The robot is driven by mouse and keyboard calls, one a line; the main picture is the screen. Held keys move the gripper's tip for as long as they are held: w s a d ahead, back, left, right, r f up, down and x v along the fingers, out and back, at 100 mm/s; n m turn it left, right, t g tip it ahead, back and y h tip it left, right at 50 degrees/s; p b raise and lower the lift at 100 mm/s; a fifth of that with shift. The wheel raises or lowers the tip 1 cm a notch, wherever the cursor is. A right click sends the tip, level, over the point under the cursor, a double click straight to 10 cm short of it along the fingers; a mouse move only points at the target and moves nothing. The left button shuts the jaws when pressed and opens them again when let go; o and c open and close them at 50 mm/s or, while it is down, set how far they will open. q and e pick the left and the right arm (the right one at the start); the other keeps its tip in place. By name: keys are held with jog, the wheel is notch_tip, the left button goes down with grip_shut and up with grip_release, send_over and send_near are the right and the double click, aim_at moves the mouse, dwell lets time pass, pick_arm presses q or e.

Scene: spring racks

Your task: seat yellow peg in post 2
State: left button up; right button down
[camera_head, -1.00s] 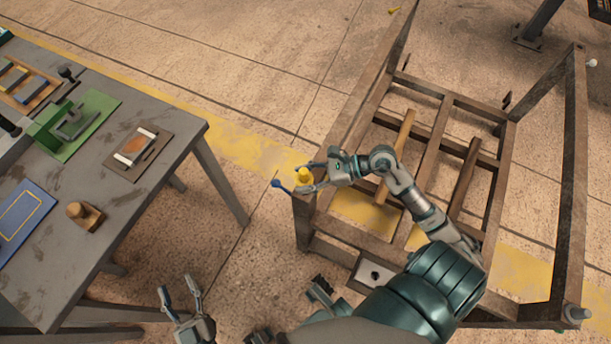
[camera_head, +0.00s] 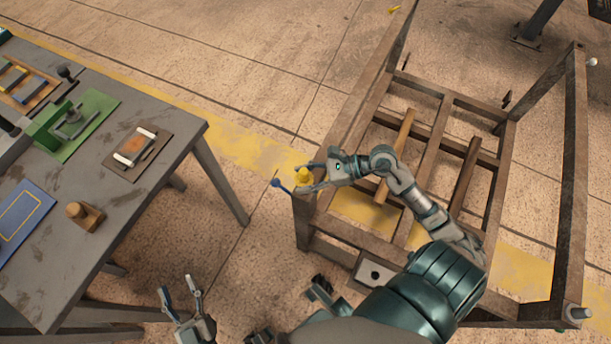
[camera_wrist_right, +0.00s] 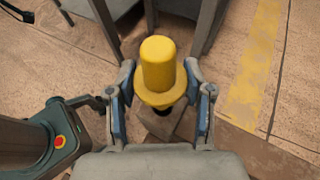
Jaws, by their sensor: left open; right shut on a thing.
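The yellow peg (camera_head: 302,174), a rounded cylinder with a wide flange, is at the top of the rack's near-left corner post (camera_head: 303,215). In the right wrist view, the yellow peg (camera_wrist_right: 158,66) stands between the blue pads of my right gripper (camera_wrist_right: 160,108), which is shut on it around the flange. The post top (camera_wrist_right: 160,126) and a dark patch show just below the flange. How deep the peg sits is hidden. I cannot tell the post's number. My left gripper (camera_head: 180,299) is open and empty, low at the left, away from the rack.
The brown rack frame (camera_head: 440,95) has other corner posts, with a yellow piece (camera_head: 393,9) at the far-left one, a white tip (camera_head: 592,62) and a grey tip (camera_head: 577,313) at the right. A grey table (camera_head: 120,190) with fixtures stands left.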

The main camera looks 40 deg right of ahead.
pick_arm(q)
jog(key=shift+s+f, duration=0.1)
pick_arm(e)
jog(key=shift+d, duration=0.1)
dwell(0.6)
pick_arm(q)
jog(key=shift+f, duration=0.15)
pick_arm(e)
jog(key=shift+f, duration=0.1)
pick_arm(q)
jog(key=shift+f+b, duration=0.3)
jog(key=shift+b, duration=0.1)
pick_arm(e)
jog(key=shift+f, duration=0.3)
pick_arm(q)
jog(key=shift+g, duration=0.4)
jog(key=shift+f+b, duration=1.7)
jog(key=shift+f, duration=1)
pick_arm(e)
jog(key=shift+f, duration=2.4)
jog(key=shift+c, duration=1.8)
grip_release()
jog(key=v, duration=1.2)
pick_arm(q)
jog(key=shift+s, duration=0.1)
pick_arm(e)
jog(key=shift+f, duration=0.1)
